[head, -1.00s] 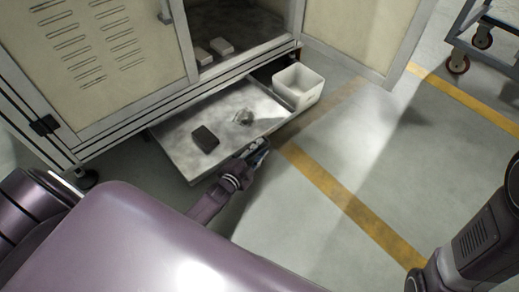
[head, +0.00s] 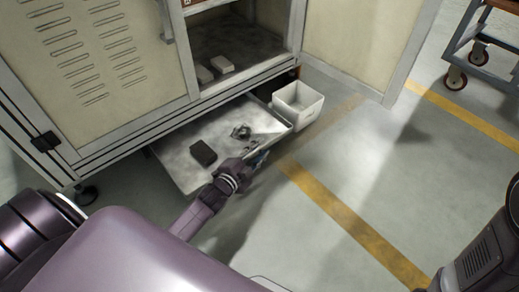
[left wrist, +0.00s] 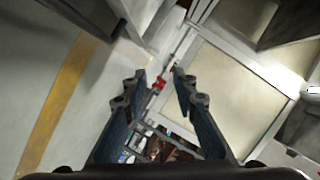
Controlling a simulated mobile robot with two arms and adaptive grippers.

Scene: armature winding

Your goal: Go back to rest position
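My left gripper (head: 258,158) is at the front right edge of the pulled-out drawer (head: 178,165) in the head view, partly hidden by its own wrist. In the left wrist view its two dark fingers (left wrist: 158,84) are spread apart with nothing between them. My right gripper is out of view; only part of my right arm shows at the lower right of the head view.
A dark block (head: 203,152) and a small metal part (head: 241,131) lie in the drawer. A white bin (head: 298,105) is at its right end. The cabinet (head: 110,125) stands open above. A cart (head: 485,60) is at upper right. The floor (head: 300,235) at right is clear.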

